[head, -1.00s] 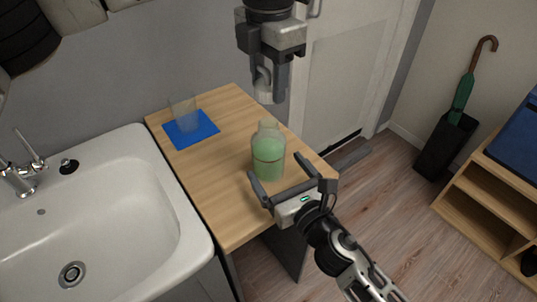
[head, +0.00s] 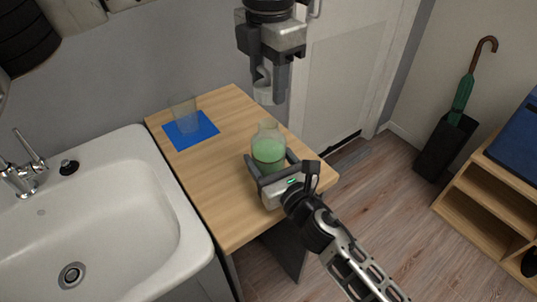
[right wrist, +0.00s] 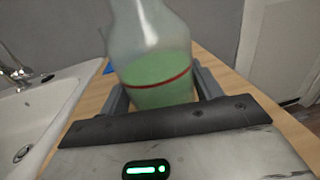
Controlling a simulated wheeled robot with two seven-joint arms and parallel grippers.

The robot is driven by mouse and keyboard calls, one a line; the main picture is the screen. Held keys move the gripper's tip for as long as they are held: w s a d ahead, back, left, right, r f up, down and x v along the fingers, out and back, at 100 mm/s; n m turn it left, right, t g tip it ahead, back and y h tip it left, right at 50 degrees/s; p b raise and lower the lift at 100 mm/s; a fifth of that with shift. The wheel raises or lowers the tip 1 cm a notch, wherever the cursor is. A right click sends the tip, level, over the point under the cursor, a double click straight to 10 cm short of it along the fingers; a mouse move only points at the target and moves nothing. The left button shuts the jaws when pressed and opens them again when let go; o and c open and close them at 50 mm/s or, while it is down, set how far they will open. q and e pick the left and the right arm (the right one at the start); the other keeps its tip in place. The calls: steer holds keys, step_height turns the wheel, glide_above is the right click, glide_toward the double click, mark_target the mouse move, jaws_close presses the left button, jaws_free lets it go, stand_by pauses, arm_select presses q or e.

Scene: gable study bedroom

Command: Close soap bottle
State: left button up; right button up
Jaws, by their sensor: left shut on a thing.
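The soap bottle (head: 268,151), clear with green liquid and a red line, stands upright near the right edge of the wooden counter. Its neck shows no pump on it. My right gripper (head: 272,160) has its fingers on either side of the bottle's lower body; they look spread around it. In the right wrist view, the bottle (right wrist: 150,65) stands between the fingers, its top cut off. My left gripper (head: 270,88) points down above and behind the bottle, shut on a white pump cap (head: 263,95), partly hidden by the fingers. The cap is apart from the bottle.
A clear glass (head: 184,114) stands on a blue mat (head: 206,126) at the back left of the wooden counter (head: 205,180). A white sink (head: 130,200) is at the left. Free counter lies between mat and bottle. A wooden shelf (head: 480,205) stands at the right.

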mark_target(269, 124)
arm_select(q)
steer(key=shift+f, duration=2.5)
steer(key=shift+f, duration=0.1)
steer(key=shift+f, duration=0.8)
steer(key=shift+f, duration=0.55)
